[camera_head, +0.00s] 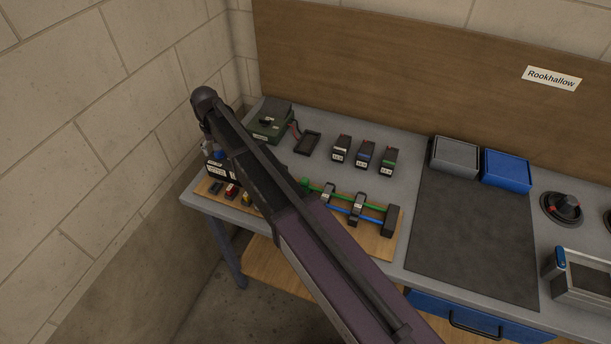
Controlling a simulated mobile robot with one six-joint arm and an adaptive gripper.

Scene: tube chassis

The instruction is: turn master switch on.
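My arm crosses the picture from the bottom right to the upper left and hides part of the bench. My gripper (209,148) seems to hang below the arm's far end, over the bench's left edge; its fingers are too small and covered to read. Close to it is a black box with white labels (220,170), partly hidden. A dark green box with a black knob or lever on top (270,123) stands at the back left, right of the arm's end. I cannot tell which part is the master switch, nor its position.
A wooden board (378,243) carries green and blue tubes, black blocks and small coloured parts. Behind it are a black tray (308,143) and three small labelled modules (365,154). Grey (455,156) and blue (506,170) bins stand right. The dark mat (475,240) is clear. A wall borders the left.

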